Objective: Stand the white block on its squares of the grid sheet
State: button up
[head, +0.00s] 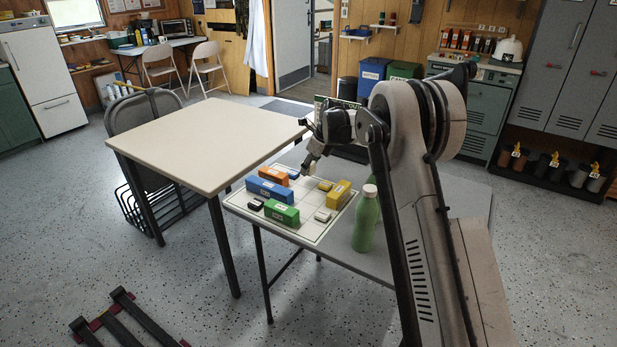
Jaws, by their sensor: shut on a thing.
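The grid sheet (285,229) lies on the grey table, a white sheet with dark lines and several coloured blocks on it. Whether the block touches the sheet cannot be told from this view.
On the sheet stand an orange block (273,176), a long blue block (269,190), a green block (282,212) and a yellow block (339,194), with several small flat pieces between them. A green bottle (365,222) stands right of the sheet. A bare cream table (210,140) adjoins at left.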

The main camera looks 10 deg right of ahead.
aim_at(309, 182)
jog(key=shift+f+b, duration=0.35)
jog(key=shift+f, duration=1.45)
jog(key=shift+f, duration=0.2)
jog(key=o, duration=1.2)
jog(key=shift+r, duration=0.1)
